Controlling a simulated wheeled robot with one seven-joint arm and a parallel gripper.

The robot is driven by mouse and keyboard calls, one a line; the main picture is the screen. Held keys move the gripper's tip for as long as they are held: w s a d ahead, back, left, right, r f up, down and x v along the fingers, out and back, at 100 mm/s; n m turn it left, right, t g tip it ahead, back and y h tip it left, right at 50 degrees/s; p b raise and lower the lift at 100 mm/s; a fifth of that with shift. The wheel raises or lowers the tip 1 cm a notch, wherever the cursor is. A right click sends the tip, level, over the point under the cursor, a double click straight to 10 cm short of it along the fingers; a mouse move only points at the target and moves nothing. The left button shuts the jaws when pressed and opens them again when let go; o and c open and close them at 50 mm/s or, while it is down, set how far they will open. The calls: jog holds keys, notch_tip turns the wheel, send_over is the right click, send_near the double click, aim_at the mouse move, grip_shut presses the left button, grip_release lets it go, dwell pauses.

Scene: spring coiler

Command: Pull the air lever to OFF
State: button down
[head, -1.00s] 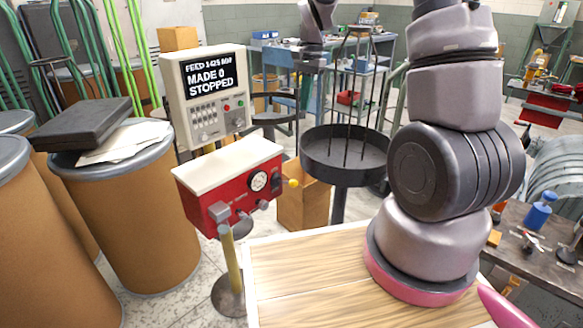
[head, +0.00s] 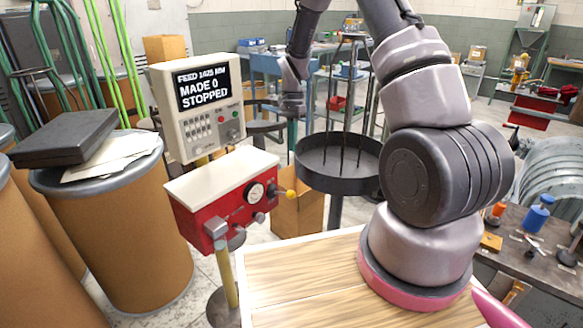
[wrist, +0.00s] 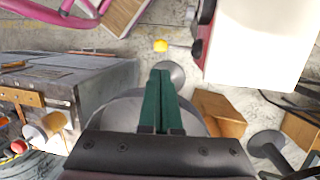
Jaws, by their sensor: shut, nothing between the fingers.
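The air lever (head: 288,193) has a yellow ball knob and sticks out from the right end of a red air box with a cream top (head: 223,178). The lever's knob also shows in the wrist view (wrist: 160,45), ahead of the fingertips. Any ON or OFF marking is too small to read. My gripper (head: 291,145) is above and behind the lever in the head view, apart from it. In the wrist view its green fingers (wrist: 161,74) are together, with nothing between them.
A control panel (head: 204,103) reading "MADE 0 STOPPED" stands behind the box. A round black tray with upright rods (head: 335,183) is close to the right of my gripper. A cardboard box (head: 298,215) stands below the lever. Brown drums (head: 120,230) are at left.

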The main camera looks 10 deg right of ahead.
jog(key=x, duration=1.3)
jog(key=shift+f, duration=0.2)
